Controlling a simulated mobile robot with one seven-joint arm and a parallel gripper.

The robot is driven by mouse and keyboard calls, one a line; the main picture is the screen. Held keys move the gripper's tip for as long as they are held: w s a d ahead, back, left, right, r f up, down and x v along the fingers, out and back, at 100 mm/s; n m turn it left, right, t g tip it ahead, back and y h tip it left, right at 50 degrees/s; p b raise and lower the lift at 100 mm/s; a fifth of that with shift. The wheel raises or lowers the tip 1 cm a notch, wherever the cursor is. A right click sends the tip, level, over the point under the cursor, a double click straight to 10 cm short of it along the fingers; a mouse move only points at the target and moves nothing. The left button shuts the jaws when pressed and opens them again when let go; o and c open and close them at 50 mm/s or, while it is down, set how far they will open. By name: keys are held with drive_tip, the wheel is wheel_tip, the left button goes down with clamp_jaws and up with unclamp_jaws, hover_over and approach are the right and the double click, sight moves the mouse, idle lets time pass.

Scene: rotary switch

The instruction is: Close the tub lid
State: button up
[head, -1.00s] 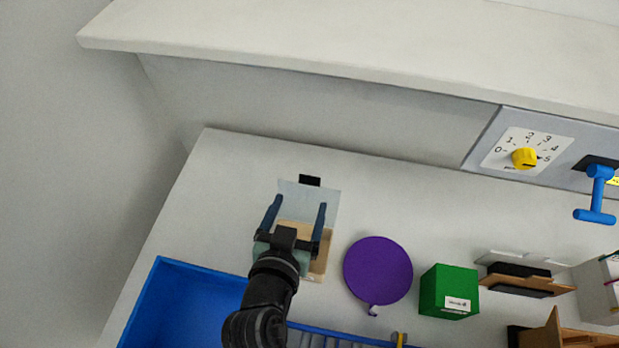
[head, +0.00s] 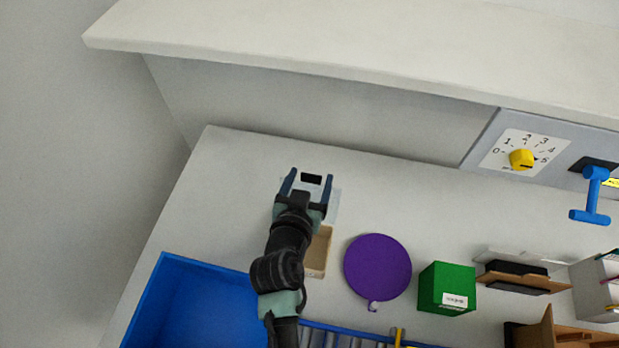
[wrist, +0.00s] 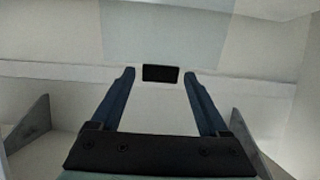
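The tub (head: 318,255) is a small tan open box on the counter, partly hidden by my arm. Its pale, see-through lid (head: 334,206) extends from the tub's back side, away from the opening. A black tab (head: 311,179) is at the lid's far end. My gripper (head: 311,173) is open and empty over the lid, its two blue fingers on either side of the tab in the picture. In the wrist view the tab (wrist: 160,73) shows between the fingertips. Whether the fingers touch the lid I cannot tell.
A purple disc (head: 377,267) and a green box (head: 447,288) lie right of the tub. A blue bin (head: 185,305) is front left. The back wall panel carries a yellow rotary knob (head: 521,159) and a blue T-handle (head: 592,195). A shelf (head: 330,50) overhangs the back.

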clamp_jaws()
